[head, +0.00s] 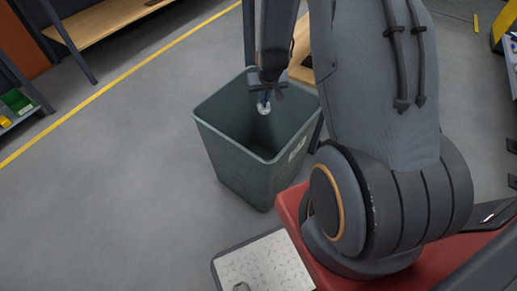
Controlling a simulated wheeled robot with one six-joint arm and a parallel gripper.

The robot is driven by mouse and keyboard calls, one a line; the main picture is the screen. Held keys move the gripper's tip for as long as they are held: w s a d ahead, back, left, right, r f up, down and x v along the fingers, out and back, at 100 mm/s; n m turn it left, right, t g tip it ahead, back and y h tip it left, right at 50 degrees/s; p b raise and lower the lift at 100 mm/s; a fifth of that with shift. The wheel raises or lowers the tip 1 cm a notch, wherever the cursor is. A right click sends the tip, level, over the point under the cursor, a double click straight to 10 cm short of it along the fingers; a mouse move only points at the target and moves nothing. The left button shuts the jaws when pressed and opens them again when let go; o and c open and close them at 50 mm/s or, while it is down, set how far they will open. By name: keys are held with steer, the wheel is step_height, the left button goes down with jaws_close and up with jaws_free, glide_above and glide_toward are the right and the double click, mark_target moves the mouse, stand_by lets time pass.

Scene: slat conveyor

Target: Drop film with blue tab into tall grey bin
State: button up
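The tall grey bin (237,157) stands upright on the floor, open at the top, with a pale label on its right front side. My gripper (267,90) points down over the bin's opening, near its back part. A small piece of whitish film (264,109) with a blue part hangs at the fingertips, within the outline of the opening. The fingers appear closed on its blue upper end, though they are small and dark here. The inside bottom of the bin is hidden.
My arm covers the area right of the bin. A tray with a speckled light surface (262,266) is at the bottom. A wooden-topped bench (110,20) is at the upper left, and a green container (16,101) sits on a shelf at the left edge. The floor left of the bin is clear.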

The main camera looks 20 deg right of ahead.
steer(key=o, duration=0.4)
steer(key=shift+r, duration=0.1)
steer(key=v, duration=0.7)
steer(key=shift+s+r+p, duration=0.2)
steer(key=shift+r+p, duration=0.05)
steer(key=shift+p, duration=0.15)
steer(key=shift+a+r, duration=0.1)
steer(key=s+a+r+n+g+p, duration=0.1)
steer(key=s+a+r+p, duration=0.2)
steer(key=s+r, duration=0.5)
steer(key=s+a+r+n+g+p, duration=0.1)
steer(key=s+a+r+p, duration=0.3)
steer(key=s+r, duration=0.4)
steer(key=s+a+r+g+y+p, duration=0.1)
steer(key=s+a+r+g+p, duration=0.1)
steer(key=s+a+r, duration=0.3)
steer(key=s+r+p, duration=0.1)
steer(key=s+r, duration=0.2)
steer(key=shift+s+r+n, duration=0.25)
steer(key=shift+n, duration=0.15)
